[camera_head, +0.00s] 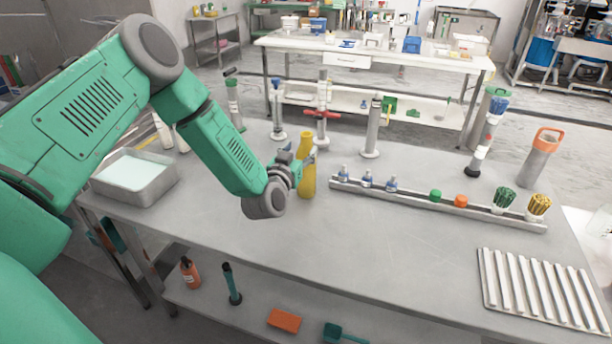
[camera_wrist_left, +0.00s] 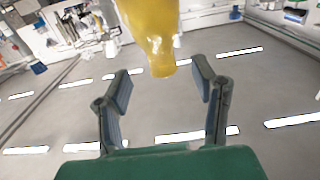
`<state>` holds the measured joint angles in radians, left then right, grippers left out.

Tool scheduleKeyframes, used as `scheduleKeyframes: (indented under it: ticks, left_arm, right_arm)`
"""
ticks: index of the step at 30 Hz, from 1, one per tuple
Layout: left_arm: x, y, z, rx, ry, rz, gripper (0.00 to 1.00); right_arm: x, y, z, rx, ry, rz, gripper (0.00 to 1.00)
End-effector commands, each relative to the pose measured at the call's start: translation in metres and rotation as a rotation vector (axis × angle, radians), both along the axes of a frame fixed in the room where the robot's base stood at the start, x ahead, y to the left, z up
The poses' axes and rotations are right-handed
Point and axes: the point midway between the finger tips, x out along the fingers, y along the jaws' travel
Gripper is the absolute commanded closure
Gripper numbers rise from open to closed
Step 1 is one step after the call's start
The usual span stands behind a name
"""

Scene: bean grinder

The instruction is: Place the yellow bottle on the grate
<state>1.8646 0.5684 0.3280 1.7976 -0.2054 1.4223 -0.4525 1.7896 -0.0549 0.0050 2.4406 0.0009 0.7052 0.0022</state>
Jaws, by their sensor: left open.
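The yellow bottle (camera_head: 308,178) stands upright on the grey table, near the middle of the head view. The silver ribbed grate (camera_head: 540,288) lies flat at the table's front right, with nothing on it. My left gripper (camera_head: 298,164) is at the bottle's upper part, coming from the left. In the left wrist view, the gripper (camera_wrist_left: 162,86) has its two fingers spread apart. The bottle (camera_wrist_left: 152,30) shows there beyond and between the fingers, with clear gaps on both sides. My right gripper is not in view.
A long rail (camera_head: 435,203) with small bottles, coloured caps and brushes lies right of the bottle. A red-handled stand (camera_head: 322,115) and a grey cylinder (camera_head: 373,125) stand behind. A metal tray (camera_head: 135,180) is at left. The table front between bottle and grate is clear.

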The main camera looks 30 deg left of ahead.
Motion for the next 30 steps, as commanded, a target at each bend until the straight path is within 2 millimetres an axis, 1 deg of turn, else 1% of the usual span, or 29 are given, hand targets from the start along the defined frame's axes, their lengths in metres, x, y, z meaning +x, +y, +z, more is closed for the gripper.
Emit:
scheduleKeyframes:
  ticks: [5,9,13,16,22,23,24,26,27,30]
  left_arm:
    - [0.012,0.003,0.002,0.000,-0.001,0.001,0.47]
    - [0.033,0.013,0.006,0.000,-0.002,0.001,0.47]
    - [0.048,0.016,0.004,0.000,0.000,0.000,0.47]
    - [0.053,0.017,0.004,-0.001,0.001,-0.001,0.47]
    - [0.054,0.017,0.004,-0.001,0.001,-0.001,0.47]
    - [0.054,0.017,0.004,-0.001,0.001,-0.001,0.51]
    - [0.054,0.016,0.005,-0.001,0.001,-0.001,0.65]
    - [0.054,0.016,0.005,0.000,0.001,-0.001,0.86]
    - [0.054,0.016,0.005,0.000,0.001,-0.001,1.00]
    - [0.054,0.016,0.006,-0.001,-0.002,-0.001,1.00]
  right_arm:
    - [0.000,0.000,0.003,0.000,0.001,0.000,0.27]
    - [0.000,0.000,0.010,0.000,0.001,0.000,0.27]
    - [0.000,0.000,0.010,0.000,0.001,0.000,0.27]
    - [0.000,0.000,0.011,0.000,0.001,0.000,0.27]
    - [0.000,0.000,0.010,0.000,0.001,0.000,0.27]
    - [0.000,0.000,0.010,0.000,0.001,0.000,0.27]
    - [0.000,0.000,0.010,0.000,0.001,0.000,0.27]
    - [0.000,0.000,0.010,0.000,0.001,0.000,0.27]
    - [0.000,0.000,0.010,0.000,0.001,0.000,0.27]
    - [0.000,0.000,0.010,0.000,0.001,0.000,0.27]
